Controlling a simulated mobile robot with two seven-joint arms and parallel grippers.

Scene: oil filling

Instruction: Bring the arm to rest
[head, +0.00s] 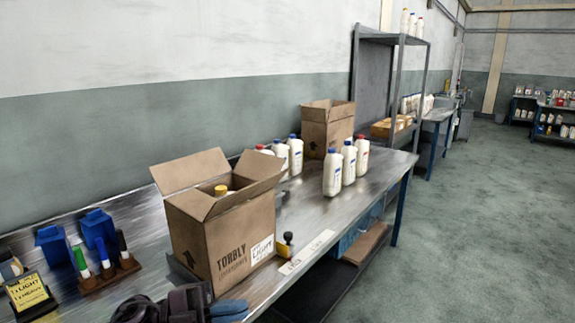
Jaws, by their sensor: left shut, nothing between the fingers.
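My left gripper (230,308) shows at the bottom edge, low in front of the open cardboard box. Its dark body comes in from below and its blue fingers point right. The fingers are together and hold nothing. The rest of the arm is out of the picture. The box (225,240) stands open on the metal workbench (315,215), with a yellow-capped bottle (221,190) inside. My right gripper is not in view.
A pen holder (110,277) and a yellow sign (28,291) stand left of the box. A stamp (286,245) is on its right. White bottles (348,162) and a second box (327,128) stand farther back. The floor (480,220) at right is clear.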

